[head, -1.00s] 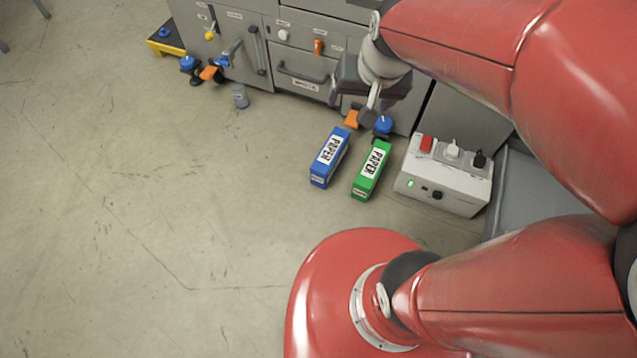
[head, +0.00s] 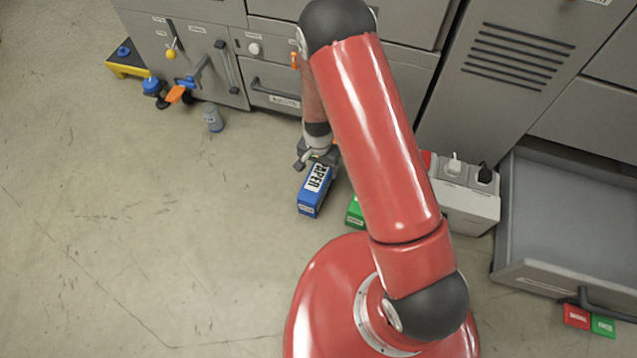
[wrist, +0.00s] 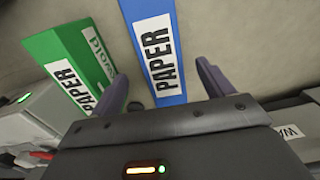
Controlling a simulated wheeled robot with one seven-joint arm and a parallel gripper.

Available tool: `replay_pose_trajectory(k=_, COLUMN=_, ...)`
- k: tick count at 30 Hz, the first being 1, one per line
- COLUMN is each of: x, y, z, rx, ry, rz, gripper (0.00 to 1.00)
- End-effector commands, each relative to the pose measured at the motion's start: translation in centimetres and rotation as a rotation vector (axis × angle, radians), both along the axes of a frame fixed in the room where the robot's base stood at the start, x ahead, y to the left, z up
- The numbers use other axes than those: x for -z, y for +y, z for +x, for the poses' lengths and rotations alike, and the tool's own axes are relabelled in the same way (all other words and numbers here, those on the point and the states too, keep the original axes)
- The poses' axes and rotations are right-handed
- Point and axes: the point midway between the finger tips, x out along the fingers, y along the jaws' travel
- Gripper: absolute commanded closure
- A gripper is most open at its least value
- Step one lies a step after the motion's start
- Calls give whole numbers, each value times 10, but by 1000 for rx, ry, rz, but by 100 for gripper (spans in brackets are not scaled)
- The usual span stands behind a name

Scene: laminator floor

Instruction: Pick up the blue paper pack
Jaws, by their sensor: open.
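The blue paper pack (head: 313,194) lies on the floor in the head view, its far end hidden under my gripper (head: 317,158). In the wrist view the blue pack (wrist: 153,45) runs away from my gripper (wrist: 162,90), with its white PAPER label facing up. The two fingers are open, one on each side of the pack's near part, with gaps showing beside it. I cannot tell how high the fingers are above the floor. The green paper pack (wrist: 75,62) lies left of the blue one, close to the left finger.
In the head view my arm mostly hides the green pack (head: 355,213). A grey switch box (head: 467,200) stands to its right, beside an open drawer (head: 570,215). Grey cabinets line the back. A small grey can (head: 213,118) stands left.

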Motion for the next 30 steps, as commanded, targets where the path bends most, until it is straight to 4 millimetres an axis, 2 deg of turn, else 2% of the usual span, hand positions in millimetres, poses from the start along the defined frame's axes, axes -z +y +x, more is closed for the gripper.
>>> replay_pose_trajectory(k=15, x=68, y=0, z=3, rx=0, ry=2, rz=1, gripper=20)
replay_pose_trajectory(k=24, x=71, y=1, z=3, rx=0, ry=0, rz=1, gripper=20)
replay_pose_trajectory(k=30, x=71, y=1, z=3, rx=0, ry=0, rz=1, gripper=46)
